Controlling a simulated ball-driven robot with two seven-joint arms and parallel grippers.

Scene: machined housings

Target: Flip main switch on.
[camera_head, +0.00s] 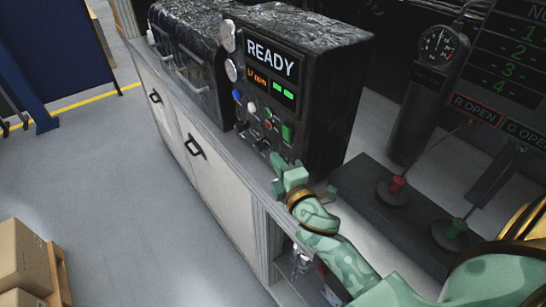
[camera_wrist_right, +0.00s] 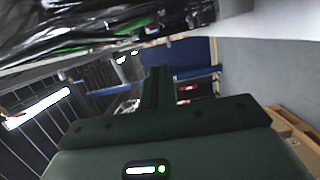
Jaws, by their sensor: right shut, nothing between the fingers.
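A black control box (camera_head: 340,95) stands on the bench with a READY display on its front. No main switch label is legible. My right gripper (camera_head: 277,160) is just below the panel's lower edge, fingers toward the box; whether it touches the panel I cannot tell. It is shut and empty. Its closed fingers (camera_wrist_right: 158,90) also show dark in the right wrist view. My left gripper is not in view.
A light cabinet with dark handles (camera_head: 195,147) runs below. Cardboard boxes (camera_head: 22,258) sit lower left. The floor between is clear.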

